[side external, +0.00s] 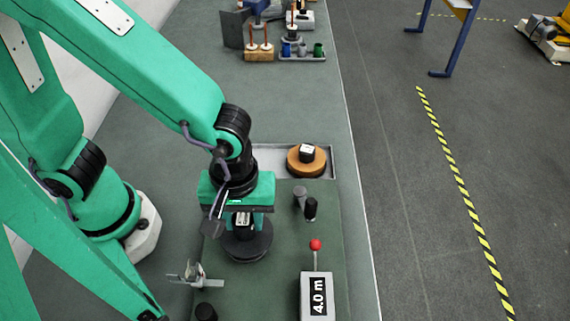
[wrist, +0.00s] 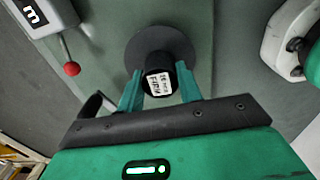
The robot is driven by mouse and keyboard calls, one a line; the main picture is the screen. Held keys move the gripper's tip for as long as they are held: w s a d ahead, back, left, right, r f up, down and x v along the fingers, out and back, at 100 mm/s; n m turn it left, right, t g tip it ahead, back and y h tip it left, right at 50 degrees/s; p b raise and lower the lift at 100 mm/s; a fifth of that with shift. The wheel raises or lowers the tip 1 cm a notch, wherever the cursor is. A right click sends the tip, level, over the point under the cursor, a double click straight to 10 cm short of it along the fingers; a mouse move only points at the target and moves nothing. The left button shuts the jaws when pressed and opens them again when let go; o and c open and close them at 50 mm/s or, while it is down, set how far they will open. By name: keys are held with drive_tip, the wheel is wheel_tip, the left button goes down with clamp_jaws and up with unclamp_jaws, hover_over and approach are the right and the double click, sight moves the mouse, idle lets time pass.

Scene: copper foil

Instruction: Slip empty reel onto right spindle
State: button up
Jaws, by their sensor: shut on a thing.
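The empty reel is a black disc with a black hub that bears a white printed label; it shows in the side view (side external: 246,246) and in the wrist view (wrist: 147,42). My gripper (side external: 241,215) is above the disc, its green fingers on either side of the hub. In the wrist view the gripper (wrist: 160,89) is shut on the hub. I cannot tell whether the disc touches the green mat below. A short black post (side external: 310,208) stands beside a grey one (side external: 299,195) to the right of the reel; which is the right spindle is unclear.
A tray (side external: 329,160) behind holds a copper-coloured reel (side external: 293,164). A small metal fixture (side external: 188,274) and a black cylinder (side external: 205,312) are front left.

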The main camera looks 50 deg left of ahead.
sight(243, 217)
drive_tip(key=shift+f, duration=1.1)
idle(1.4)
drive_tip(key=o, duration=1.4)
drive_tip(key=shift+r, duration=1.2)
idle(0.6)
drive_tip(key=shift+r, duration=3.3)
